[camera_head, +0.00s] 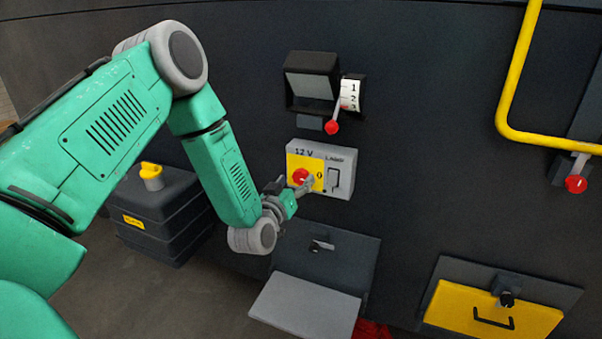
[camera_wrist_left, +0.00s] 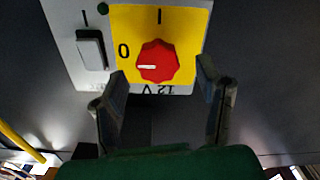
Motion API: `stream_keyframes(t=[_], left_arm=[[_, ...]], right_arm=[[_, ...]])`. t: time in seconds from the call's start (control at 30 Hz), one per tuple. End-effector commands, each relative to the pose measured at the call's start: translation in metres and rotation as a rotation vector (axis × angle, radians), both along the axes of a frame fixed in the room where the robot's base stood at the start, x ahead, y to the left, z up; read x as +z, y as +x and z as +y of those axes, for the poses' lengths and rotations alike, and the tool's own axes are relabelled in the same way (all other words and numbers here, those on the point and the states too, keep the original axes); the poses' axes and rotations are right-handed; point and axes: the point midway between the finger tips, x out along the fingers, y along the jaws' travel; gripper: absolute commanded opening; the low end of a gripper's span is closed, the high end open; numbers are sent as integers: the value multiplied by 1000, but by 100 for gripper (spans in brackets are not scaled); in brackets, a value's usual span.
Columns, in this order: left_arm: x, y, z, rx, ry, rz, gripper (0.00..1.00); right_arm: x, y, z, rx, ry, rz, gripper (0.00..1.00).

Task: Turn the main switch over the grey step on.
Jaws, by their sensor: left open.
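The main switch is a red knob (camera_head: 299,177) on a yellow plate, on a panel lettered 12 V and LAMP above the light grey step (camera_head: 304,306). In the left wrist view the knob (camera_wrist_left: 158,62) appears upside down, its white mark pointing at 0; the I mark is at the plate's top edge there. My left gripper (camera_head: 296,186) is open in front of the panel. In the wrist view its fingers (camera_wrist_left: 162,70) are spread to either side of the knob's lower part, with gaps; contact is not visible. My right gripper is not in view.
A lamp rocker (camera_head: 333,178) sits right beside the knob. Above is a black hooded box (camera_head: 313,80) with a numbered dial and red-tipped lever (camera_head: 331,127). A yellow rail (camera_head: 515,80) and another red-tipped lever (camera_head: 576,184) are at right. A dark canister (camera_head: 160,205) stands left.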

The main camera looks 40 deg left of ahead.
Motion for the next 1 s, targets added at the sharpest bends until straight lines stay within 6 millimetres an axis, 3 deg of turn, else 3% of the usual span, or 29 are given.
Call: stream_keyframes(t=[0.2,0.57,0.6,0.73,1.0], left_arm=[[1,27,6,0,-1,-1,59],[0,33,7,0,-1,1,59],[0,33,7,0,-1,1,55],[0,33,7,0,0,1,10],[0,32,8,1,9,4,8]], right_arm=[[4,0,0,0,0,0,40],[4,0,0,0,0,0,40],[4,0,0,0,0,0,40],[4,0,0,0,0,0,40],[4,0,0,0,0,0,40]])
